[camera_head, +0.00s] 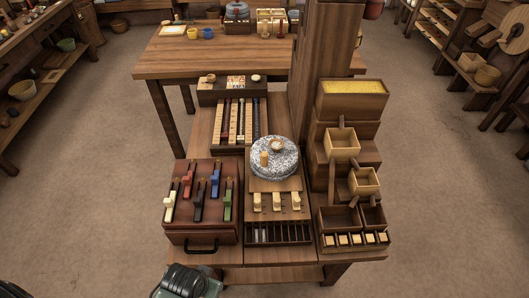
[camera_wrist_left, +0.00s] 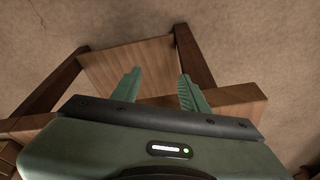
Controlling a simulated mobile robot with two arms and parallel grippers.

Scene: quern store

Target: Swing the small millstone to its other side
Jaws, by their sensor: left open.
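The small millstone (camera_head: 275,159) is a round, speckled grey stone. It lies flat on a wooden stand in the middle of the bench. A short wooden peg handle (camera_head: 264,158) stands on its left part, and a small pale round piece (camera_head: 277,146) is near its centre. My left gripper (camera_wrist_left: 158,88) is open and empty in the left wrist view, above a low wooden shelf and the bench's legs. In the head view only part of my left arm shows at the bottom left, apart from the millstone. My right gripper is not in view.
Left of the stone is a brown box (camera_head: 200,232) with coloured levers. Right of it are stepped wooden trays (camera_head: 343,143) beside a tall wooden post (camera_head: 329,70). Wooden tabs (camera_head: 277,202) and a slotted rack (camera_head: 278,234) lie in front.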

